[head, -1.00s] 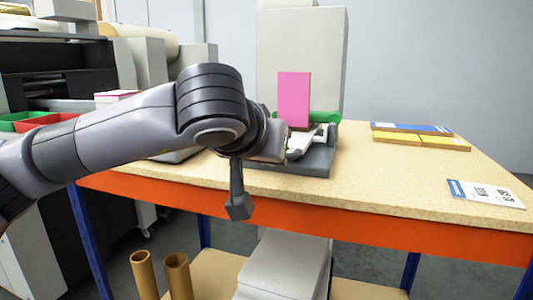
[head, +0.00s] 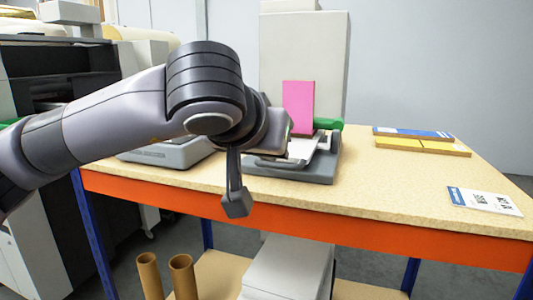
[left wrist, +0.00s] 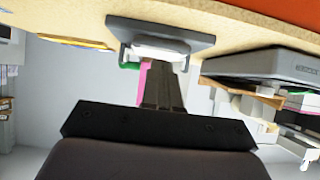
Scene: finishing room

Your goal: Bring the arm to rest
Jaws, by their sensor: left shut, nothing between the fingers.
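My left arm comes in from the left in the head view, its bent wrist over the near edge of the table (head: 400,190). The left gripper's fingers are mostly hidden behind the wrist there. In the left wrist view my left gripper (left wrist: 161,68) shows as dark fingers shut together with nothing between them. They point toward a grey flat-based device (head: 290,170), also in the left wrist view (left wrist: 205,45). I cannot tell the gap between them. My right gripper is in neither view.
A pink upright block (head: 298,105) and a green part (head: 329,123) stand at the device, before a tall grey panel (head: 305,60). Blue and yellow pads (head: 420,146) and a printed card (head: 484,201) lie on the right. Brown tubes (head: 150,275) stand below. Tabletop between is clear.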

